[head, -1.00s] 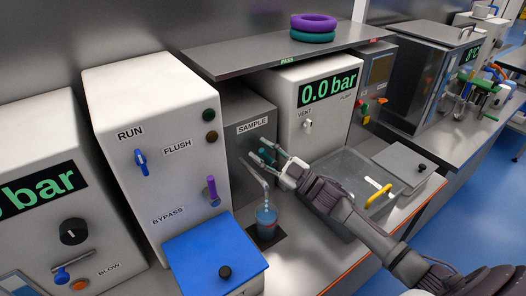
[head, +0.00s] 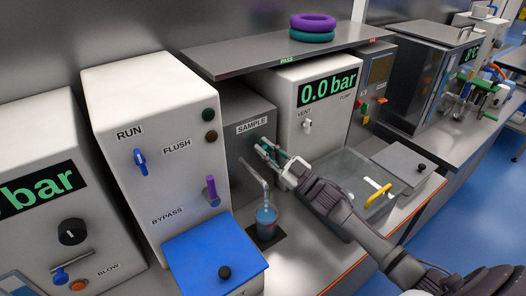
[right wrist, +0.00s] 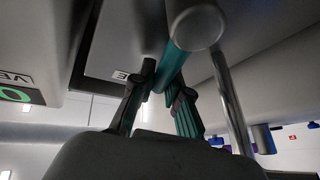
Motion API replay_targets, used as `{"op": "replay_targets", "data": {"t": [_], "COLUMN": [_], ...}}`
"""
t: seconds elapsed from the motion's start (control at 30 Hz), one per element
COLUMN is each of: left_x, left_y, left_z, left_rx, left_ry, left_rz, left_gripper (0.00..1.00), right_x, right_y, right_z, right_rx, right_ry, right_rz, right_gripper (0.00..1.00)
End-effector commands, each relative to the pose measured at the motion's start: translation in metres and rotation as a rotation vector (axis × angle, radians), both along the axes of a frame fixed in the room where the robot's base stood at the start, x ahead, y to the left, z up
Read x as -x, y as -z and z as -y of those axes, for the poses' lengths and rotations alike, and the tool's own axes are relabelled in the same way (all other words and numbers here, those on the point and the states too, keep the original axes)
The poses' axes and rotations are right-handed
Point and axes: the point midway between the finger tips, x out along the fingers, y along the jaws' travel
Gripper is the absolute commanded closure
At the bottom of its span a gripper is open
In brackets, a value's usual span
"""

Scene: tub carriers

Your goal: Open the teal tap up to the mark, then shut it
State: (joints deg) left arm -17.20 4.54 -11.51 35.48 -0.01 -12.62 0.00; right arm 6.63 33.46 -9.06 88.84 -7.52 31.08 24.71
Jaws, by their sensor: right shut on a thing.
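The teal tap (head: 264,149) is on the front of the grey SAMPLE box (head: 236,112), mostly hidden behind my fingers in the head view. My right gripper (head: 266,153) is shut on its teal lever, which shows between the two fingers (right wrist: 164,95) in the right wrist view as a teal bar (right wrist: 174,62). A bent metal spout (head: 257,175) leads down from the tap to a clear cup (head: 266,222) holding bluish liquid. I cannot make out a mark on the cup or whether liquid is flowing. My left gripper is not in view.
The cup stands on a dark pad (head: 267,240). A blue-lidded box (head: 215,262) is at its left front, and a clear basin (head: 352,215) with a yellow handle is to the right, beneath my right arm. A steel shelf (head: 240,62) overhangs the SAMPLE box.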

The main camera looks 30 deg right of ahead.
Motion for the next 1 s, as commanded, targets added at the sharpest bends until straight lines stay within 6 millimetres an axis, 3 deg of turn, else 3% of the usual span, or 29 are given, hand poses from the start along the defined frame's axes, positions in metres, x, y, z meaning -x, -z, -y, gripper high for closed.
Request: {"op": "replay_targets", "data": {"t": [0.5,1.0], "left_x": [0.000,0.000], "left_y": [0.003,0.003], "left_z": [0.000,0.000], "left_rx": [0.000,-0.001], "left_ry": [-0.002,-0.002], "left_rz": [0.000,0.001], "left_gripper": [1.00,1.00], "right_x": [-0.003,-0.003], "right_y": [-0.003,-0.004], "right_z": [0.020,0.024], "right_rx": [-0.311,-0.365], "right_ry": [0.000,0.000], "right_rz": [-0.044,-0.052], "right_gripper": [1.00,1.00]}}
